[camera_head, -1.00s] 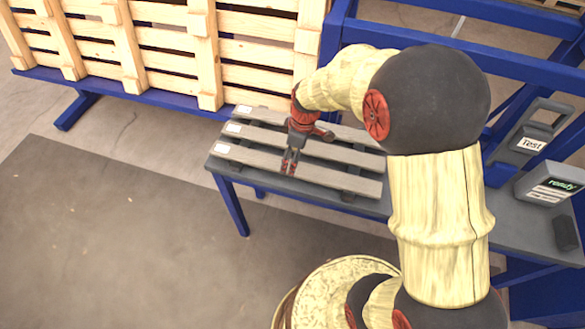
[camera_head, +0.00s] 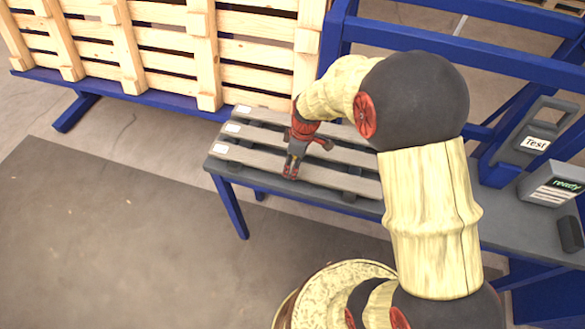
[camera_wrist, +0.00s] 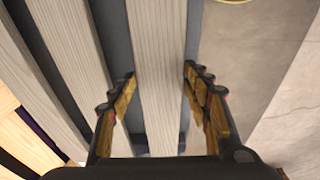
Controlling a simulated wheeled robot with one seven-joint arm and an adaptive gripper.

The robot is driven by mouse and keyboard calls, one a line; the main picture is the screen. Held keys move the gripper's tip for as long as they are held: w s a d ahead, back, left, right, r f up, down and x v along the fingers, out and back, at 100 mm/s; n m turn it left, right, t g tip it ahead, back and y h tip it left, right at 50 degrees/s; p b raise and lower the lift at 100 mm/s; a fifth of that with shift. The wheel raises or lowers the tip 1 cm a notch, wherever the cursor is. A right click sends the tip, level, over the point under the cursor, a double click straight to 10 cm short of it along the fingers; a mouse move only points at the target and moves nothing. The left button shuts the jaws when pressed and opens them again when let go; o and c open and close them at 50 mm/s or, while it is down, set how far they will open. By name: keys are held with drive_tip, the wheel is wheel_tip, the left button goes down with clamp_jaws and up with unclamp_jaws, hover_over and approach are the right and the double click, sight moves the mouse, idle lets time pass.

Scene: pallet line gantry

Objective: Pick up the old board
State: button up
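Three grey, weathered boards lie side by side on a dark worktable (camera_head: 488,208), each with a white label at its left end. I cannot tell from the look alone which is the old board. My gripper (camera_head: 290,175) points down at the front board (camera_head: 330,177). In the wrist view my gripper (camera_wrist: 160,78) is open, its fingers on either side of this board (camera_wrist: 158,40), with gaps to both edges. The middle board (camera_head: 262,137) and back board (camera_head: 262,118) lie behind; my arm hides parts of their right ends.
A pale wooden pallet (camera_head: 165,45) stands behind on a blue frame. A blue gantry (camera_head: 440,38) rises at the right. A box marked "Test" (camera_head: 533,143) and a "ready" display (camera_head: 553,185) stand at the right. The floor at left is clear.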

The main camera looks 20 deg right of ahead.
drive_tip(key=c, duration=0.9)
drive_tip(key=shift+r, duration=0.15)
